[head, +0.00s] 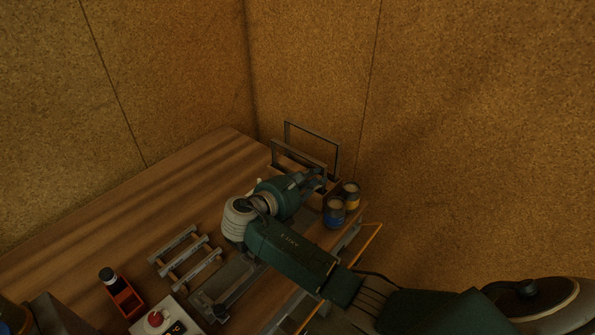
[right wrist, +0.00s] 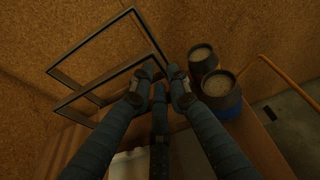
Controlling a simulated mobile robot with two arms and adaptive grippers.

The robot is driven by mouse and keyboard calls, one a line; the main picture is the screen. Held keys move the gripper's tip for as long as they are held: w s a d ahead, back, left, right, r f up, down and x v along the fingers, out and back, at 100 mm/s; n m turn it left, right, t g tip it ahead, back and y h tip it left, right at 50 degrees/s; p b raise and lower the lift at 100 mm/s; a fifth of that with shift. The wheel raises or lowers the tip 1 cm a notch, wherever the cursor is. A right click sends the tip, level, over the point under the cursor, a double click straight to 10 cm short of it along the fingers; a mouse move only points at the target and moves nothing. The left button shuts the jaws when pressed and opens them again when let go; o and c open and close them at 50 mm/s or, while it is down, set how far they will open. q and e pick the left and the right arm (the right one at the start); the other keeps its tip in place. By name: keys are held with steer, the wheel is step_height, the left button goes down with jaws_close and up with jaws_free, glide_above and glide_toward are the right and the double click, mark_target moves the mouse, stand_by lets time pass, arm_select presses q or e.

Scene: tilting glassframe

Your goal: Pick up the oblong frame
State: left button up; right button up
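Two thin dark frames stand upright at the far corner of the bench. The front frame (head: 298,153) looks lower and more oblong; it also shows in the right wrist view (right wrist: 74,98). The taller frame (head: 312,131) stands behind it and shows in the right wrist view (right wrist: 90,41). My right gripper (head: 318,180) is at the right end of the front frame. In the right wrist view, its fingertips (right wrist: 160,84) are apart, close around that end; I cannot tell whether they touch it. The gripper hides part of the frame. My left gripper is not in view.
Two cans (head: 335,212) (head: 351,195) stand close right of the gripper. A metal rack (head: 186,257), a red holder (head: 127,301) and a red-button box (head: 158,320) are on the wooden bench (head: 130,215). Cork walls (head: 310,60) rise close behind the frames. An orange rail (head: 367,244) runs along the right.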

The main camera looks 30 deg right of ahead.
mark_target(323, 175)
steer(key=x, duration=0.3)
steer(key=p+x, duration=0.1)
steer(key=shift+d+f, duration=0.3)
steer(key=shift+f, duration=0.05)
steer(key=shift+a, duration=0.1)
steer(key=shift+c, duration=0.2)
jaws_close()
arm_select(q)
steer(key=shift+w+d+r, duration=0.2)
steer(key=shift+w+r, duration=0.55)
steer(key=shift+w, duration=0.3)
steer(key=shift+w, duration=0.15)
arm_select(e)
steer(key=shift+r, duration=0.15)
